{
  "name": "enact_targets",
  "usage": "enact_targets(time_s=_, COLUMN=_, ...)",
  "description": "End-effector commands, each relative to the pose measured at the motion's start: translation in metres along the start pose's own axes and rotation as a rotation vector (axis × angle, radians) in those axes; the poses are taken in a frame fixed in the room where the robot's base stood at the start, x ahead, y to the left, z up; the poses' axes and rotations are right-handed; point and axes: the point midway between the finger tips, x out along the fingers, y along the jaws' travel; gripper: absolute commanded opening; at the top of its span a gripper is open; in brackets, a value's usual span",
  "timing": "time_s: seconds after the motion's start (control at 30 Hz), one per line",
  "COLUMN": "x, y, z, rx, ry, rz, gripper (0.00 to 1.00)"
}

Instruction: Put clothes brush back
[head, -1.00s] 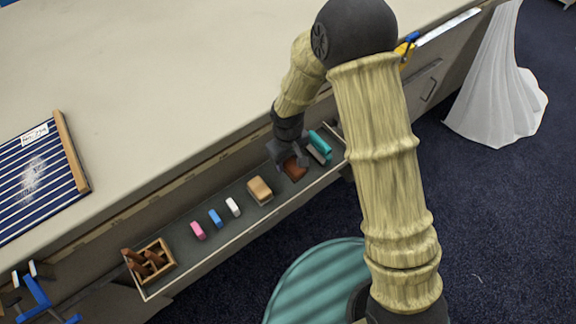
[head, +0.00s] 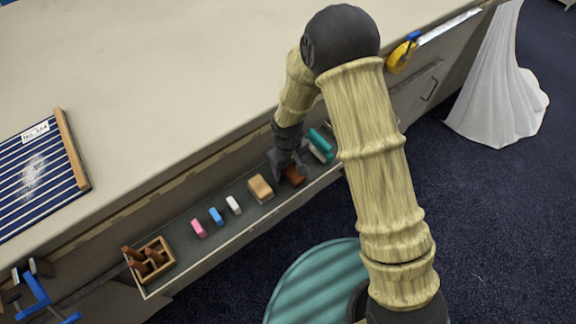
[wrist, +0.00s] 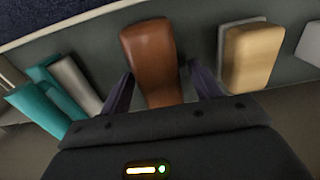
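The brown, rounded block that I take to be the clothes brush (head: 293,179) lies in the open drawer. It fills the middle of the wrist view (wrist: 150,58). My gripper (head: 291,165) is low in the drawer at the brush's end on the table side. In the wrist view its two dark fingers (wrist: 160,80) stand open on either side of the brush, with narrow gaps. The brush's underside is hidden.
The long drawer (head: 200,256) also holds a tan block (head: 260,188), teal pieces (head: 321,140), white, blue and pink blocks, and a wooden box (head: 151,262). The tabletop (head: 180,70) overhangs its back. A striped board (head: 40,175) lies on the table.

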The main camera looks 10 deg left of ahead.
Motion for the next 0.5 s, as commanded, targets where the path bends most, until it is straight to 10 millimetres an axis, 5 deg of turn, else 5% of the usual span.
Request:
enact_targets(time_s=0.27, x=-0.009, y=0.001, z=-0.001, rx=0.0, ry=0.003, rz=0.001, gripper=0.63)
enact_targets(time_s=0.5, x=-0.049, y=0.001, z=-0.001, rx=0.002, ry=0.005, rz=0.001, gripper=0.63)
